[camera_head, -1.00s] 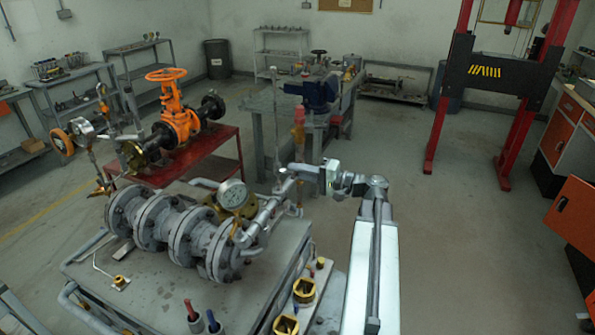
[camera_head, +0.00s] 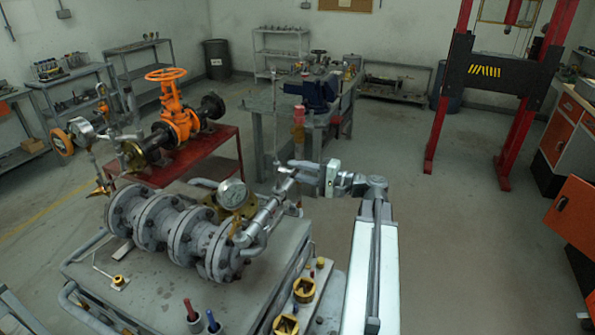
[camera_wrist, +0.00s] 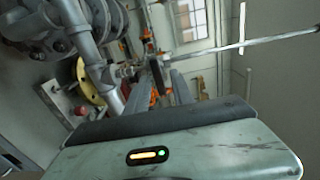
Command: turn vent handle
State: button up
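A pipe branch (camera_head: 265,217) rises from the flanged grey valve assembly (camera_head: 165,222), beside a round gauge (camera_head: 233,193). A thin upright rod (camera_head: 276,115) stands behind the branch's upper end; a long silver rod also crosses the upper right of the wrist view (camera_wrist: 250,41). I cannot tell for sure which part is the vent handle. My gripper (camera_head: 289,172) is close to the upper end of the branch; contact is unclear. In the wrist view its two grey fingers (camera_wrist: 158,82) look apart, with background showing between them. I see nothing held.
The valve assembly sits on a grey bench (camera_head: 190,275) with yellow fittings (camera_head: 304,290) at its right edge. An orange handwheel valve (camera_head: 177,110) stands on a red table (camera_head: 205,160) behind. A workbench with a blue vise (camera_head: 318,92) is farther back. The floor at right is open.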

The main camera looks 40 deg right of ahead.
jog(key=v, duration=0.7)
jog(key=shift+s+d, duration=0.25)
jog(key=shift+s, duration=0.05)
dwell(0.3)
